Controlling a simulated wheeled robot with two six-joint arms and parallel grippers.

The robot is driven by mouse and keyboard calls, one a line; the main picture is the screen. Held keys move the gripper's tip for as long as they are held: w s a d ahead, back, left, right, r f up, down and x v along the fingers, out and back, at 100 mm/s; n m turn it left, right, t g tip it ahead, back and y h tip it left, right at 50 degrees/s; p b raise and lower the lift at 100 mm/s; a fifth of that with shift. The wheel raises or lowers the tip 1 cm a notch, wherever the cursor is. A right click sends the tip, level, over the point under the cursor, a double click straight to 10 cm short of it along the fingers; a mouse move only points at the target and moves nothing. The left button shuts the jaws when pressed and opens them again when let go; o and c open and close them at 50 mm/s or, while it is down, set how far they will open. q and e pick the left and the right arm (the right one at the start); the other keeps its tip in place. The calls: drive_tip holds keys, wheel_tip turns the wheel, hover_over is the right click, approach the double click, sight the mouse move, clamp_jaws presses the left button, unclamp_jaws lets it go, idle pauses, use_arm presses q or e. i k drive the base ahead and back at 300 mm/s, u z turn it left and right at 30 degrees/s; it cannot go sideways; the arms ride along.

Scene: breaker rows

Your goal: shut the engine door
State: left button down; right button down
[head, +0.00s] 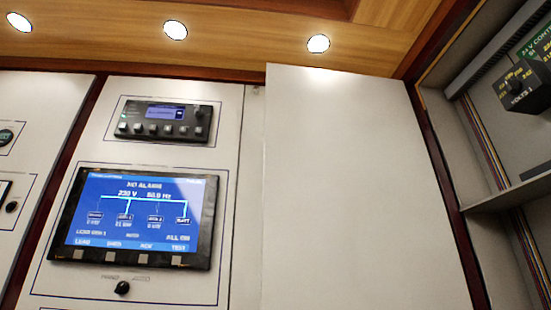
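A plain white door panel (350,190) stands in the middle right of the head view. No label shows on it, so I cannot tell for sure that it is the engine door. Its top edge sits higher in the picture than the panel to its left, and its left edge overlaps that panel. Its lower part is cut off by the frame, and no handle shows. To its right, an open compartment (455,150) shows its inside. Neither of my grippers is in view.
A white panel left of the door carries a blue display screen (135,218), a small control unit (164,121) and a black knob (122,288). The compartment holds wiring, a shelf and a black dial block (522,86). Round lamps (175,30) sit in the wooden ceiling.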

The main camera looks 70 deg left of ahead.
sight(355, 216)
drive_tip(key=u, duration=1.6)
drive_tip(key=k, duration=0.3)
drive_tip(key=u, duration=0.45)
